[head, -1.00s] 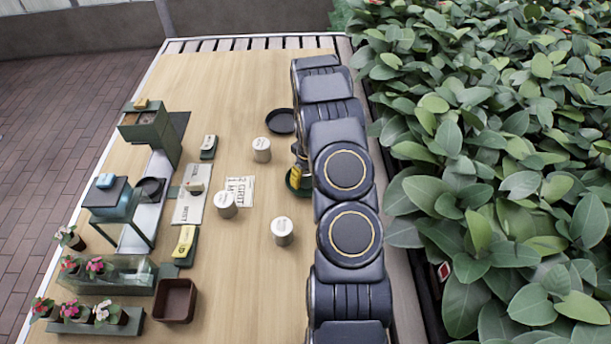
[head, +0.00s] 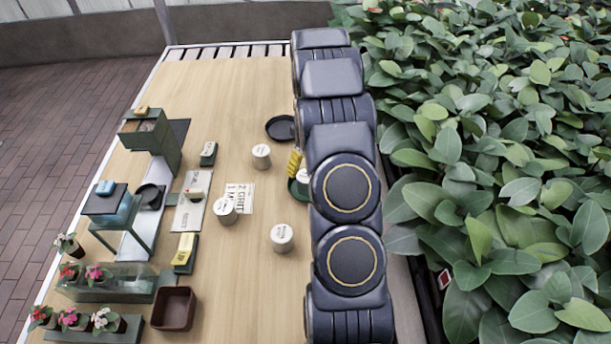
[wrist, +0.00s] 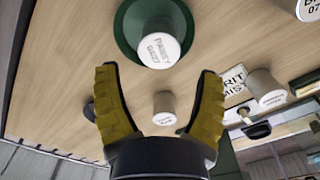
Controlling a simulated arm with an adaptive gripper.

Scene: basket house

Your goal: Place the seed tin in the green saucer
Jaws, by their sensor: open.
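A white seed tin (wrist: 160,45) with a printed lid reading "PANSY" stands in the green saucer (wrist: 126,40) in the wrist view. In the head view the tin (head: 302,176) and the saucer (head: 293,190) are partly hidden behind my arm. My gripper (wrist: 158,75) is open, with its yellow fingers spread apart and nothing between them. It is beside the tin and apart from it. In the head view the yellow fingers (head: 294,163) show at the left edge of my arm, close to the saucer.
Other white tins stand on the wooden table (head: 225,90): one back (head: 261,156), one by the printed card (head: 225,205), one in front (head: 282,236). A dark saucer (head: 280,128) lies behind. Stands and flower pots fill the left side; dense leaves (head: 490,150) border the right.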

